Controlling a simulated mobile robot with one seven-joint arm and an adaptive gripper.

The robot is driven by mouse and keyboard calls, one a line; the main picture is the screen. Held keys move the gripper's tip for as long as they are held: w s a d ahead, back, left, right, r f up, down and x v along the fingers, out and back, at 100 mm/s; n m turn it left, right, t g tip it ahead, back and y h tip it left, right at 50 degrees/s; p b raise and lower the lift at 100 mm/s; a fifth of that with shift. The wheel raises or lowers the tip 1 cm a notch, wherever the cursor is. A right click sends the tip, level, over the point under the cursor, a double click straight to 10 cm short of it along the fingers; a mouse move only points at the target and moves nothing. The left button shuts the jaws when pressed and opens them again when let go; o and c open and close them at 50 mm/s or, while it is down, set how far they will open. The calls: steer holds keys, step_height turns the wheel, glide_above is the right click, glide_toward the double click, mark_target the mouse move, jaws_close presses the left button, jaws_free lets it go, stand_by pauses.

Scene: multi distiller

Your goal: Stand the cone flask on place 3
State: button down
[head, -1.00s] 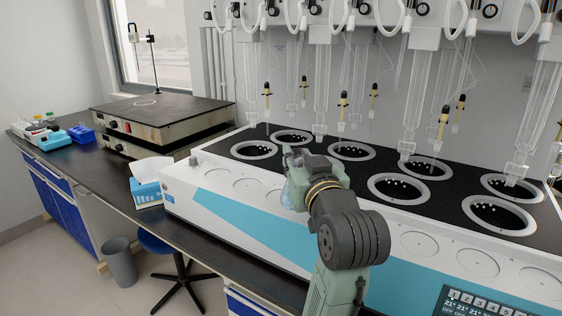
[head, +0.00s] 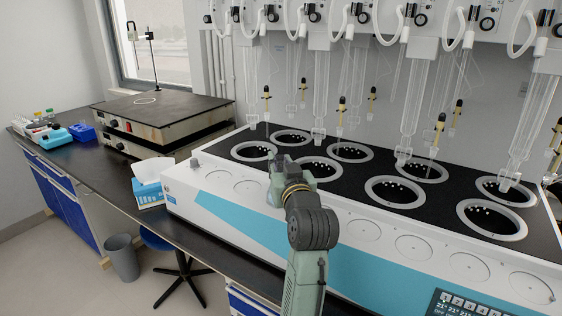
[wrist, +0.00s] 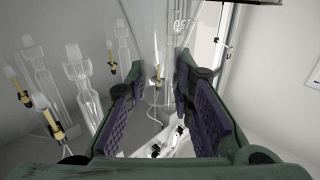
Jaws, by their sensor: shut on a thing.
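My gripper (head: 277,165) is over the front edge of the long white distiller (head: 330,222), seen from behind in the head view. The flask is hard to make out in the head view, mostly hidden by my gripper and wrist. Round marked places lie along the white front ledge, two (head: 247,187) left of my gripper and several (head: 363,230) to the right. My arm covers part of the row; I read no numbers on the places.
Black heating wells with grey rings (head: 395,191) fill the distiller's top. Glass columns (head: 321,95) and yellow-tipped tubes hang above them. A tissue box (head: 150,193) and hotplate (head: 165,113) stand to the left. The left ledge places are bare.

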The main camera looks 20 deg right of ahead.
steer(key=shift+f, duration=0.1)
steer(key=c, duration=1.9)
jaws_free()
steer(key=shift+f, duration=0.1)
steer(key=o, duration=0.5)
